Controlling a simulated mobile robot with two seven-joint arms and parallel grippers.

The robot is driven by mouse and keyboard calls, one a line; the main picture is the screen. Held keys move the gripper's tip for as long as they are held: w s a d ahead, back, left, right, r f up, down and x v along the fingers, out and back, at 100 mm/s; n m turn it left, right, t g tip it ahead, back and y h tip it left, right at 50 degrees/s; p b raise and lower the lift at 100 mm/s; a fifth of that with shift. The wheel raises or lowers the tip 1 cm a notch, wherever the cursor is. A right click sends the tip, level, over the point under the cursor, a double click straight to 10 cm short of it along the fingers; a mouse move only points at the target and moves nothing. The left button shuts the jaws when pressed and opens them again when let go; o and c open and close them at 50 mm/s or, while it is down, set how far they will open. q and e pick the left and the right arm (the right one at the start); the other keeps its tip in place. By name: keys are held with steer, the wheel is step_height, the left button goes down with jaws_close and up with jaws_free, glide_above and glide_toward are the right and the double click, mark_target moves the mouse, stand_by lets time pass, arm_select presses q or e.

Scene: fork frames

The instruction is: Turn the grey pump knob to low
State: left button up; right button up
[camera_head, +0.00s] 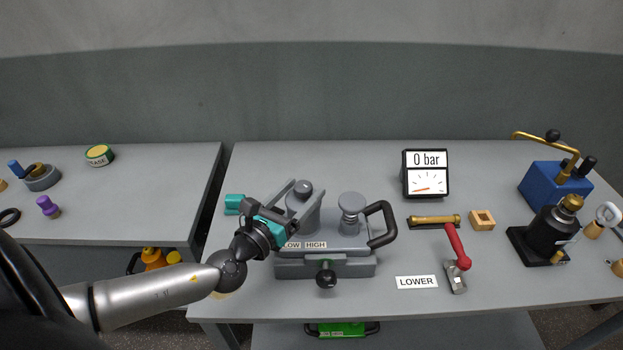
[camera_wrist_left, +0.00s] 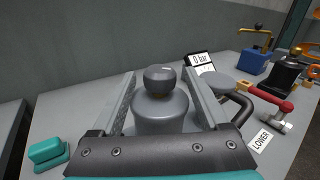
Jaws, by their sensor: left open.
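The grey pump (camera_head: 350,266) stands on the table, with a LOW / HIGH label (camera_head: 304,245) on its front left. Above the label is a grey round post with a dark grey knob (camera_head: 303,187) on top; the knob also shows in the left wrist view (camera_wrist_left: 160,78). My left gripper (camera_head: 303,199) is open, with one finger on each side of this post. In the left wrist view a gap shows between post and fingers. The fingers and gripper body partly cover the post, and I cannot tell which setting it points to. My right gripper is out of view.
A second grey knob (camera_head: 350,205) and a black handle (camera_head: 386,222) stand just right of the post. A black-tipped knob (camera_head: 326,279) juts from the front. The gauge (camera_head: 426,174) reads 0 bar. A teal block (camera_head: 234,204) lies left; a red-handled tool (camera_head: 457,250) lies right.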

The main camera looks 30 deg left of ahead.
arm_select(q)
steer(key=shift+w, duration=2.15)
jaws_close()
